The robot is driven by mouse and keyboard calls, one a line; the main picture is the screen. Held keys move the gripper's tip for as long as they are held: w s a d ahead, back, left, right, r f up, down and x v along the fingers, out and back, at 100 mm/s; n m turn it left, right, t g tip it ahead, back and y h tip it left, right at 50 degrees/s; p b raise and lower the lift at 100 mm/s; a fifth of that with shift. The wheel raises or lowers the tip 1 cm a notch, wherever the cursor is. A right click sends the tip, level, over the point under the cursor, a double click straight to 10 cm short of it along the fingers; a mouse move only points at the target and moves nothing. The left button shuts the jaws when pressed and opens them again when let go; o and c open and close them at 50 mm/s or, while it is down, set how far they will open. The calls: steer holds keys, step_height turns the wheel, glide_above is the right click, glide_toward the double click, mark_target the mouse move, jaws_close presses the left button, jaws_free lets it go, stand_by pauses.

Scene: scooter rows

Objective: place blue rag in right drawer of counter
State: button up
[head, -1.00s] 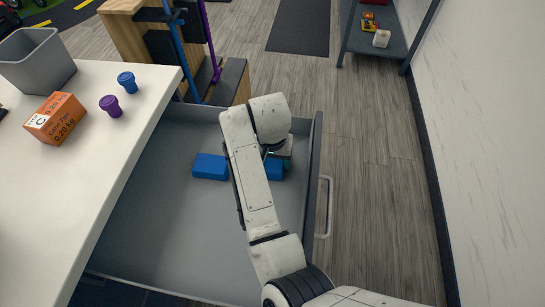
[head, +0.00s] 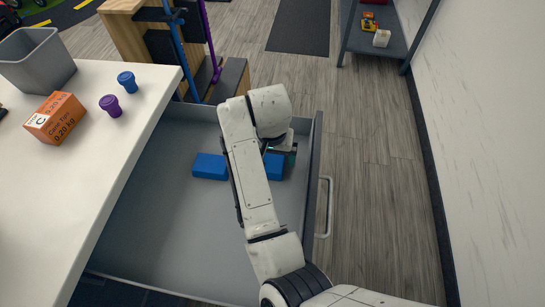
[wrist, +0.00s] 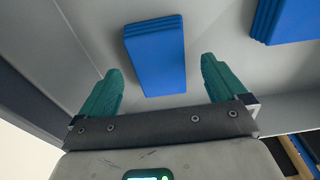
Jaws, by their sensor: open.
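The counter's drawer (head: 160,225) is pulled open. Two folded blue cloths lie flat on its floor, and I cannot tell which is the task's blue rag. The right blue cloth (head: 274,168) is partly hidden behind my arm. My gripper (head: 290,158) is over the drawer near the right cloth, mostly hidden by the arm. In the wrist view my gripper (wrist: 161,75) is open and empty. A blue cloth (wrist: 155,55) lies below, between and beyond the teal fingers; another blue cloth (wrist: 285,20) is at upper right.
The white counter top (head: 75,200) holds a grey bin (head: 38,62), an orange box (head: 55,118), a purple cup (head: 111,106) and a blue cup (head: 127,82). The drawer handle (head: 325,208) faces right. Open floor lies right of it, up to the wall.

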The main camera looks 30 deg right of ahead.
step_height(320, 180, up, 10)
steer(key=s, duration=0.1)
steer(key=shift+a+f, duration=0.15)
steer(key=shift+a, duration=0.2)
steer(key=shift+p, duration=0.3)
